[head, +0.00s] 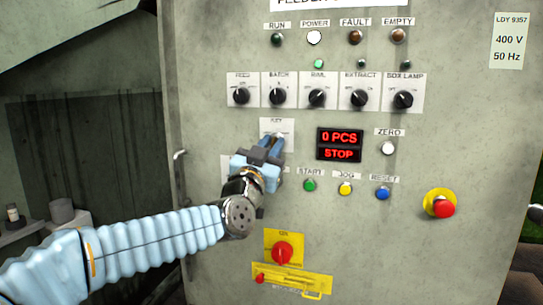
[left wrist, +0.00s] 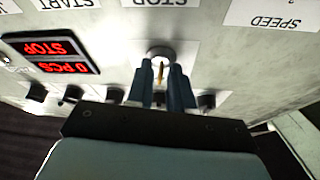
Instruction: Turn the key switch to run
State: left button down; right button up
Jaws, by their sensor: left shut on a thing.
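The key switch sits on a pale plate (head: 277,125) on the grey panel, left of the red-lit display (head: 340,145), which reads "0 PCS STOP". In the head view my left gripper (head: 273,146) covers the switch and key. In the left wrist view, which is upside down, the round metal switch collar (left wrist: 160,51) shows with a brass-coloured key (left wrist: 159,68) in front of it. My left gripper (left wrist: 162,72) is shut on the key, one blue finger on each side. The key's exact angle is hard to tell. My right gripper is not in view.
A row of black knobs (head: 317,97) lies above the switch. Green START (head: 310,185), yellow JOG (head: 345,188) and blue RESET (head: 383,193) buttons sit to the right. A red emergency button (head: 444,209) protrudes farther right. A red rotary switch (head: 281,252) is below.

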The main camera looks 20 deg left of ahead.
pick_arm(q)
jog(key=m+h+b, duration=0.1)
jog(key=m, duration=0.1)
jog(key=m+h, duration=0.1)
jog(key=m, duration=0.2)
jog(key=shift+s+a+g+b, duration=0.1)
jog(key=shift+a+g+b, duration=0.1)
jog(key=shift+g+b, duration=0.2)
jog(key=shift+a+r+m+g+h+b, duration=0.1)
jog(key=shift+m+g+h, duration=0.15)
jog(key=shift+m, duration=0.4)
jog(key=shift+d+r+m+g+h+b, duration=0.15)
jog(key=shift+m+h, duration=0.2)
jog(key=shift+m, duration=0.35)
jog(key=shift+a+r+m+g+h+b, duration=0.1)
jog(key=shift+a+m+g+h, duration=0.15)
jog(key=shift+m, duration=0.4)
jog(key=shift+d+m, duration=0.15)
jog(key=shift+m, duration=0.15)
jog(key=c, duration=1.3)
grip_release()
jog(key=shift+d+f+h, duration=0.1)
jog(key=shift+f+h, duration=0.05)
jog(key=shift+h, duration=0.1)
jog(key=shift+f, duration=0.2)
